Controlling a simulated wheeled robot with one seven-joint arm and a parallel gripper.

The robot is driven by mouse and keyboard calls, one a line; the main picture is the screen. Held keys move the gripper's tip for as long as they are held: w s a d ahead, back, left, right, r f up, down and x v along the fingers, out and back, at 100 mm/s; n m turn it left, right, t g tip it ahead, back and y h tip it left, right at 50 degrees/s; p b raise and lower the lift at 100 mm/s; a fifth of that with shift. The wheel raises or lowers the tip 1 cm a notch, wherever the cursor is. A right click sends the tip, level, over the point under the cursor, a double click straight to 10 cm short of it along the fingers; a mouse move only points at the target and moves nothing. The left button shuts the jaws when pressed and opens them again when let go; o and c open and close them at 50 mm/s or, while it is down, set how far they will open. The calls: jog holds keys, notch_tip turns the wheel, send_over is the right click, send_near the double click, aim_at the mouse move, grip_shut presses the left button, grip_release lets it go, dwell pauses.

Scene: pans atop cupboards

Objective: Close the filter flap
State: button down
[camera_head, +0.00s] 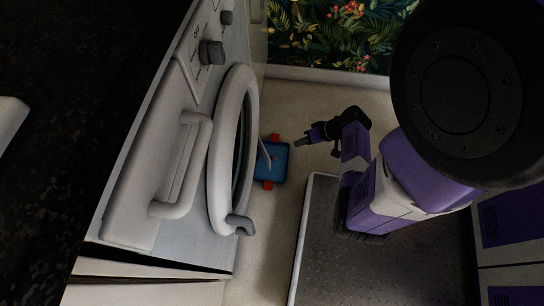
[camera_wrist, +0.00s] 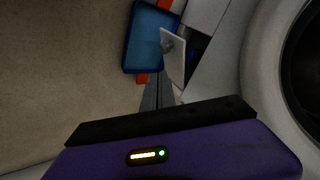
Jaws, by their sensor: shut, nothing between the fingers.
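The washing machine's filter flap (camera_wrist: 173,54) is a small white panel low on the machine's front. It stands open, swung out over a blue tray, and its edge shows thinly in the head view (camera_head: 265,151). Beside it in the wrist view is a dark opening in the machine front. My gripper (camera_head: 299,144) is shut and empty, pointing left toward the flap with a gap of floor and tray between them in the head view. In the wrist view my closed fingertips (camera_wrist: 158,76) appear just below and left of the flap; I cannot tell the exact distance.
A blue tray (camera_head: 274,168) with red handles lies on the floor beneath the flap. The machine's round door (camera_head: 249,90) protrudes above it. A dark ridged mat with a raised pale rim (camera_head: 303,222) lies below my arm. Bare floor (camera_head: 318,100) lies toward the patterned wall.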

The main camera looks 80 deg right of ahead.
jog(key=n, duration=0.1)
jog(key=b, duration=0.5)
send_near(275, 157)
notch_tip(275, 157, down, 4)
jog(key=w+d, duration=0.3)
jog(key=shift+w+a, duration=1.3)
jog(key=shift+w, duration=0.2)
